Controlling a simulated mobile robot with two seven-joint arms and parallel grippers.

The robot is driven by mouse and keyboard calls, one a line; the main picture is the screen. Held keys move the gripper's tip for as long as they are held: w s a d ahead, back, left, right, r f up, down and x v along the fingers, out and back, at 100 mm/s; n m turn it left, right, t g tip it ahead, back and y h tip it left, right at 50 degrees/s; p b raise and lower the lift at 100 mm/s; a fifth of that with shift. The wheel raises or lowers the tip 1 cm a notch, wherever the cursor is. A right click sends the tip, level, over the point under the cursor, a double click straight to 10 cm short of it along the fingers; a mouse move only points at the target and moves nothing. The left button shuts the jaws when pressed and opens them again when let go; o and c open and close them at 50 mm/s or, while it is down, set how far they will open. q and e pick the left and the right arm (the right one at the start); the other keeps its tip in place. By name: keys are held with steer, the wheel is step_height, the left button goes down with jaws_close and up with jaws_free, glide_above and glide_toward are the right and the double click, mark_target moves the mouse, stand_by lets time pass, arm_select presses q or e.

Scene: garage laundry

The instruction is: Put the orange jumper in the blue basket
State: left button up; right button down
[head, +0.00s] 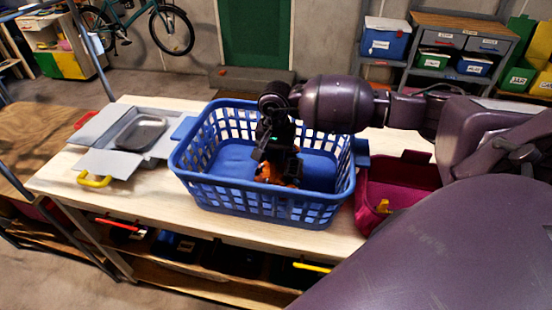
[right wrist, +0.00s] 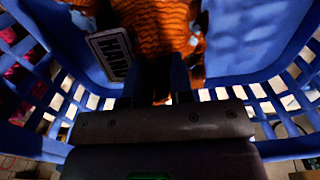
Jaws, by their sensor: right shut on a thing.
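The blue basket (head: 262,200) stands on the pale wooden table, with open lattice sides. My right gripper (head: 275,168) reaches down inside it and is shut on the orange jumper (head: 266,174). In the head view only a small part of the jumper shows below the gripper. In the right wrist view the ribbed orange jumper (right wrist: 158,28) lies at the fingertips, between the basket walls (right wrist: 255,35). I cannot tell whether it touches the basket floor. My left gripper is not in view.
A grey open-flapped box (head: 115,160) with a dark grey tray (head: 139,132) is left of the basket. A magenta bin (head: 395,185) stands close on its right. A white label with dark letters (right wrist: 109,55) shows beside the jumper. A shelf below the table holds items.

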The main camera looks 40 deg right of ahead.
steer(key=shift+f, duration=0.95)
steer(key=shift+f, duration=0.1)
steer(key=c, duration=1)
jaws_free()
step_height(320, 180, up, 12)
steer(key=shift+b, duration=0.35)
